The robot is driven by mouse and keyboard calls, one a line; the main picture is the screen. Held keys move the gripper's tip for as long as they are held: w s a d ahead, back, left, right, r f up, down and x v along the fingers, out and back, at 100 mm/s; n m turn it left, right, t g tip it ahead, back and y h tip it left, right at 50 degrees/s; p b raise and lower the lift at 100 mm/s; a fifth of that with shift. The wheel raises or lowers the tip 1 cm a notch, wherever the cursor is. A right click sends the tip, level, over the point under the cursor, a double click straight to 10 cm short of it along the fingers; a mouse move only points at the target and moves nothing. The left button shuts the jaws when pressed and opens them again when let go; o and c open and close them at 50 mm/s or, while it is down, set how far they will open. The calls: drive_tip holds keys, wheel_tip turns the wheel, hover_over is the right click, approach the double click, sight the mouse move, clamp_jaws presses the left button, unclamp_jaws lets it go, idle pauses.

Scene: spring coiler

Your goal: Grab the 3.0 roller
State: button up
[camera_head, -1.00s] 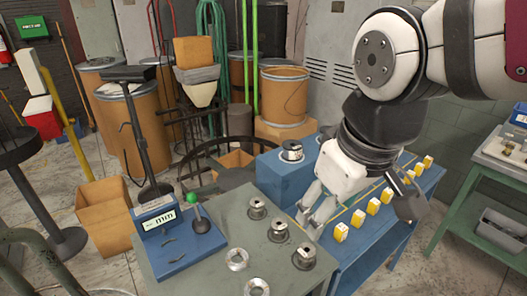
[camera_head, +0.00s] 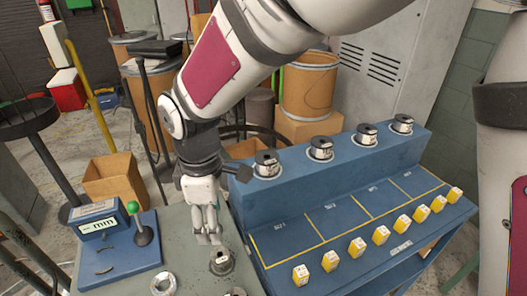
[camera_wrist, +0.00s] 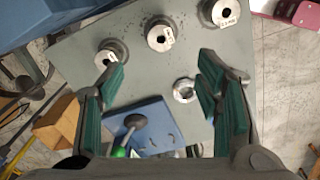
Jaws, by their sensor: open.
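Steel rollers with small white labels stand on the green table. In the wrist view they are a left roller (camera_wrist: 112,51), a middle roller (camera_wrist: 160,36) and a right roller (camera_wrist: 223,11). I cannot read their labels for sure, so I cannot tell which is 3.0. In the head view, one roller (camera_head: 222,262) is just below my gripper, and another (camera_head: 236,292) is cut by the bottom edge. My gripper (camera_head: 209,239) is open and empty, pointing down over the green table. In the wrist view its fingers (camera_wrist: 163,75) are spread, with the middle roller beyond the gap.
A steel ring (camera_head: 163,284) lies on the green table (camera_head: 178,232). The blue coiler box (camera_head: 118,250) with a green-knobbed lever stands at left. Several rollers, one of them here (camera_head: 320,148), sit on the blue raised shelf (camera_head: 350,165). Yellow tags (camera_head: 357,247) line the blue bench front.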

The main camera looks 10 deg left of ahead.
sight(220, 254)
wheel_tip(220, 254, down, 14)
drive_tip(key=shift+s+r+p, duration=0.1)
drive_tip(key=shift+p, duration=0.45)
clamp_jaws()
drive_tip(key=shift+r, duration=0.1)
